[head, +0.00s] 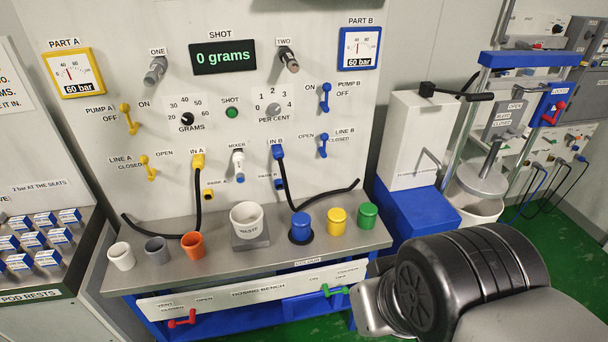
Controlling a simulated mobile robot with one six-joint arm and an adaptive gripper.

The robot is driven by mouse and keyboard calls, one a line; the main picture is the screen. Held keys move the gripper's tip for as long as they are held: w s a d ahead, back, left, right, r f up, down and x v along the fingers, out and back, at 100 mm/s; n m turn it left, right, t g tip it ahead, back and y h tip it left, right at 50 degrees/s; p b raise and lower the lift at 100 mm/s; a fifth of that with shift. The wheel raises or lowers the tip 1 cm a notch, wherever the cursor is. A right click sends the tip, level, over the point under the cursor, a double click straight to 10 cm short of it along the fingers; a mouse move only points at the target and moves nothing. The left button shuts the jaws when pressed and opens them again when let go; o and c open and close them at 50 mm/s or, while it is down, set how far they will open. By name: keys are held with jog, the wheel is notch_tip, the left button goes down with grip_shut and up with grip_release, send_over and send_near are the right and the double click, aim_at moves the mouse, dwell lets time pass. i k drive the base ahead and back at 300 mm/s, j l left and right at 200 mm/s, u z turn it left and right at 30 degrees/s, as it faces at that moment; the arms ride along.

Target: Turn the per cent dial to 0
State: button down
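The per cent dial (274,109) is a small pale grey knob on the upright panel, right of the panel's middle in the head view. The marks 0 to 4 run in an arc around it, with 0 at its left and 4 at its right. The label PER CENT is below it. The knob is too small for me to tell which mark it points to. My gripper is not in view. Only part of my arm shows at the lower right, well apart from the dial.
Left of the dial are the green SHOT button (232,113) and the black grams dial (187,119). The blue pump B lever (325,97) is to its right. Several cups and a waste pot (247,219) stand on the bench (200,262) below. Space directly before the dial looks clear.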

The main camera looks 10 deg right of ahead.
aim_at(275, 108)
jog(key=i+l+u, duration=0.2)
jog(key=l, duration=0.2)
jog(key=l+u, duration=0.45)
jog(key=l, duration=0.35)
jog(key=i, duration=0.05)
